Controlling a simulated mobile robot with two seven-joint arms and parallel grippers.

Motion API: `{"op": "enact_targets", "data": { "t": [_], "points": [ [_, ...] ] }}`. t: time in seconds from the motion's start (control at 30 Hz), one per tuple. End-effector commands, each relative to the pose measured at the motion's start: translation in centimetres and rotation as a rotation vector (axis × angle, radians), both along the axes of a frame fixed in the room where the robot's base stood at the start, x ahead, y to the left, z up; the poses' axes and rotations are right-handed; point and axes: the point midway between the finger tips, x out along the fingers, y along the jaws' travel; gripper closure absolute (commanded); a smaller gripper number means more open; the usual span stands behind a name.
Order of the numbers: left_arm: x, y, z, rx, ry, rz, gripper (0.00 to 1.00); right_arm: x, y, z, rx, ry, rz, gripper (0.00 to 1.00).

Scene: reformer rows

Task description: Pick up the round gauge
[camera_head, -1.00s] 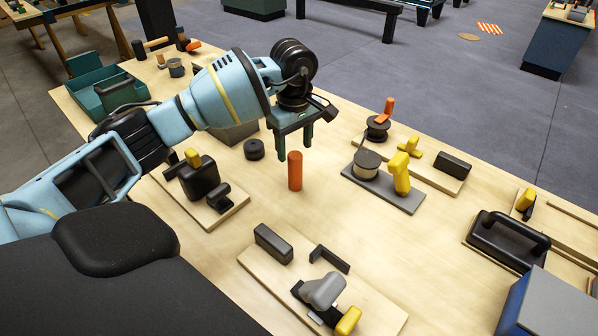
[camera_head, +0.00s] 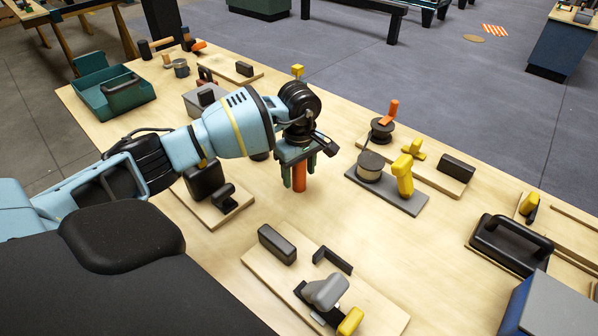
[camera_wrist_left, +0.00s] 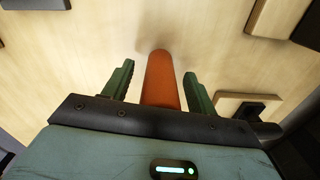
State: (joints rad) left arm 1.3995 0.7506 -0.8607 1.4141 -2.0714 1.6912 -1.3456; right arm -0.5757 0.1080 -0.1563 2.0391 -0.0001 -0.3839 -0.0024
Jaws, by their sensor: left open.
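The round gauge appears to be the orange cylinder (camera_head: 299,180) standing upright on the wooden table; its upper part is hidden behind my left gripper in the head view. My left gripper (camera_head: 300,174) points down with its green fingers open, one on each side of the cylinder. In the left wrist view the orange cylinder (camera_wrist_left: 161,80) lies between the two open fingers (camera_wrist_left: 158,72), with a visible gap to each. My right gripper is not in view.
A board (camera_head: 401,315) with a black block and a grey-and-yellow tool lies in front. A dark grey plate (camera_head: 405,203) with a spool and yellow piece is at right. A black-handled tool (camera_head: 508,243) is farther right. The table around the cylinder is clear.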

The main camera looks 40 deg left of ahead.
Motion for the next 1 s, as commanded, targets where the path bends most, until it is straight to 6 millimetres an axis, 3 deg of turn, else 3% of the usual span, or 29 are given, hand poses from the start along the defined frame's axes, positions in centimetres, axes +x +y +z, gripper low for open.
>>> {"op": "enact_targets", "data": {
  "t": [0.13,0.53,0.83,1.0],
  "points": [
    [0.0,0.0,0.0,0.000,0.000,0.000,0.42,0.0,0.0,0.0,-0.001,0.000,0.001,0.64],
    [0.0,0.0,0.1,0.000,-0.001,0.000,0.93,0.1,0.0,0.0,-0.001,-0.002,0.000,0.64],
    [0.0,0.0,0.3,0.000,-0.001,0.000,0.93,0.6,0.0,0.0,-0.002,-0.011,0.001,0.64],
    [0.1,0.0,1.5,0.000,-0.002,0.000,0.93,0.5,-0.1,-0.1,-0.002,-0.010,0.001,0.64]
  ]
}}
